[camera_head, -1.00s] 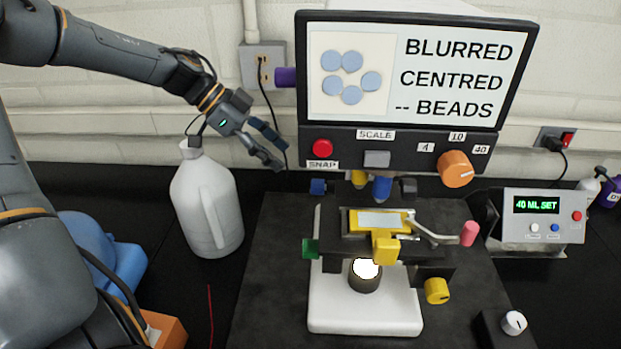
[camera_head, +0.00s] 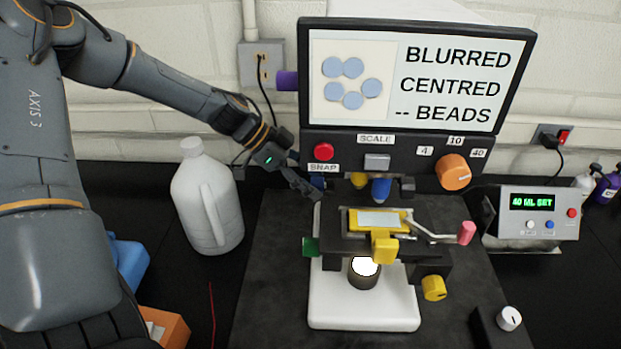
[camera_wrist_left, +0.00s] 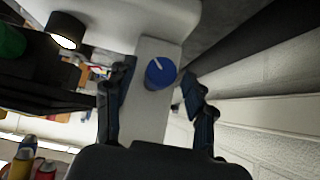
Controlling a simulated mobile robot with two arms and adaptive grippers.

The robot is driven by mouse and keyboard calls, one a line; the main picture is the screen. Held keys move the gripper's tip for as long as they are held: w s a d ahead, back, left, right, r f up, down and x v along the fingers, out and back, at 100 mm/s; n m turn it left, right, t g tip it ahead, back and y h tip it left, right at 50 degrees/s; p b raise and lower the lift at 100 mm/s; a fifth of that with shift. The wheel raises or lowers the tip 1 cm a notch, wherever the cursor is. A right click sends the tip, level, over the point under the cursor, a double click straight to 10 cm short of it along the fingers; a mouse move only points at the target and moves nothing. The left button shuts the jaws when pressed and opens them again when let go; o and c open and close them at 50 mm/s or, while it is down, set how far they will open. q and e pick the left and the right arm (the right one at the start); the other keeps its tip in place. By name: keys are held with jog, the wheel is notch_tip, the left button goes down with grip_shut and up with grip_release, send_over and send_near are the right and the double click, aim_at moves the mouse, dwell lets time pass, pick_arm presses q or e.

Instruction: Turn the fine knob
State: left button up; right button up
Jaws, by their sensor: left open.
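A blue knob (camera_wrist_left: 160,73) with a pale pointer line shows in the left wrist view, on the microscope's white arm. In the head view the blue knob (camera_head: 317,183) is small and partly behind my left gripper. My left gripper (camera_head: 303,182) is open at the left of the microscope (camera_head: 362,310). In the wrist view its two fingers stand on either side of the blue knob, apart from it as far as I can tell. A yellow knob (camera_head: 434,288) sits low on the microscope's right side. No knob shows a readable "fine" label. My right gripper is not in view.
The screen (camera_head: 418,75) reads "BLURRED CENTRED -- BEADS". Below it are a red SNAP button (camera_head: 323,151) and an orange dial (camera_head: 453,172). A white jug (camera_head: 205,205) stands left of the microscope. A display box (camera_head: 538,215) and white knob (camera_head: 509,318) are at right.

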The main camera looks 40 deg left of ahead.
pick_arm(q)
grip_shut()
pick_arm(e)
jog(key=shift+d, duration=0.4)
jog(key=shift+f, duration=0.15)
pick_arm(q)
jog(key=t+b, duration=0.1)
jog(key=m+t+y+b, duration=0.1)
jog(key=shift+s+d+f+b, duration=0.15)
jog(key=shift+s+b, duration=0.05)
jog(key=shift+b, duration=0.2)
jog(key=m+t+b, duration=0.1)
jog(key=t+y+b, duration=0.1)
jog(key=b, duration=0.1)
jog(key=shift+s+d+f+m+t+y, duration=0.15)
jog(key=shift+m+t+y, duration=0.15)
jog(key=shift+m+t, duration=0.1)
jog(key=t+b, duration=0.1)
jog(key=m+t+b, duration=0.1)
jog(key=b, duration=0.1)
jog(key=m+t+y+b, duration=0.1)
jog(key=b, duration=0.1)
jog(key=shift+s+d+f+t, duration=0.1)
jog(key=shift+s+f+t, duration=0.15)
jog(key=shift+t, duration=0.15)
jog(key=shift+m+t+b, duration=0.8)
jog(key=shift+b, duration=0.9)
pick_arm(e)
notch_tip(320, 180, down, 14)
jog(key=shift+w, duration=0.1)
